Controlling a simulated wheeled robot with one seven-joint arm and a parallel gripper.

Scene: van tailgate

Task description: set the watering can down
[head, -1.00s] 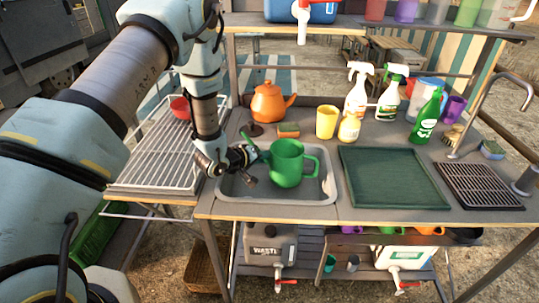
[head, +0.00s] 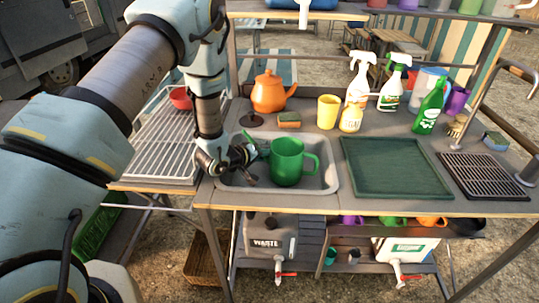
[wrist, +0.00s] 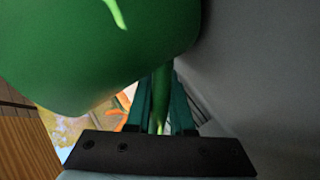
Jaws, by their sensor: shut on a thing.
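The green watering can (head: 287,162) is upright over or in the grey sink basin (head: 327,183), its loop handle to the right and its thin spout to the left. My gripper (head: 257,153) is on the can's left side. In the wrist view the can's body (wrist: 95,50) fills the upper left, and my gripper (wrist: 160,100) is shut on a thin green part, seemingly the spout. I cannot tell whether the can's base touches the basin floor.
A wire drying rack (head: 155,145) stands to the left. An orange teapot (head: 269,92), a sponge (head: 289,119) and a yellow cup (head: 328,111) are behind the sink. A green tray (head: 395,168) lies to its right, mostly bare, beside a black grate (head: 484,172).

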